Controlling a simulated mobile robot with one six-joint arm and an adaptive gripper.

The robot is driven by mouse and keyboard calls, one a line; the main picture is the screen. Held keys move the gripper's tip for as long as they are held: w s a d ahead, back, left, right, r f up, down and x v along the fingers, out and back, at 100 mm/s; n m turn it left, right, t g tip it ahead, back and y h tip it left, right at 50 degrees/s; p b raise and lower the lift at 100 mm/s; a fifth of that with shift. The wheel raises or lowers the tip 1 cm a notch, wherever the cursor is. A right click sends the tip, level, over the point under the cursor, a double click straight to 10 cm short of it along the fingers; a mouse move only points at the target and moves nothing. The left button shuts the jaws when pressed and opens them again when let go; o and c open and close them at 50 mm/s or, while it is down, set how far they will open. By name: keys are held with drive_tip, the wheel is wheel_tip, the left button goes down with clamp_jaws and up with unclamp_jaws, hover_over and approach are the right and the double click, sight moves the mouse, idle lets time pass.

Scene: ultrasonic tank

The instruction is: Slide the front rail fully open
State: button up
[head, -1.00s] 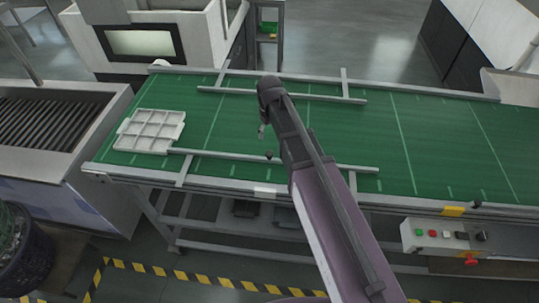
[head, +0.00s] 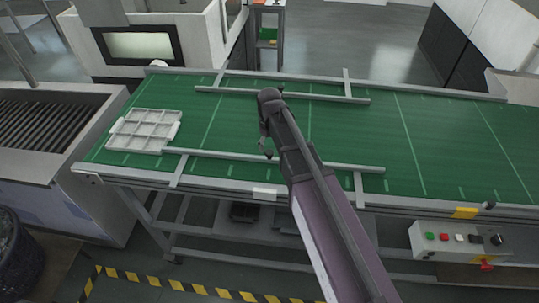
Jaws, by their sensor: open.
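The front rail (head: 222,155) is a long grey bar above the near side of the green conveyor belt (head: 424,150). Brackets hold it at its left and right, and my arm hides part of its middle. A small dark knob (head: 269,155) stands on the rail just left of my arm. My gripper (head: 264,146) is over the belt near this knob, small and partly hidden by my wrist. It is open, and I see nothing between its fingers. I cannot tell whether it touches the knob.
A white compartment tray (head: 145,130) lies on the belt by the rail's left end. The rear rail (head: 225,90) runs along the far side. A control box (head: 459,241) with buttons hangs at the front right. Much of the belt's right side is clear.

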sight(270, 152)
drive_tip(key=shift+f+b, duration=1.5)
drive_tip(key=shift+f, duration=0.35)
drive_tip(key=shift+s, duration=0.1)
clamp_jaws()
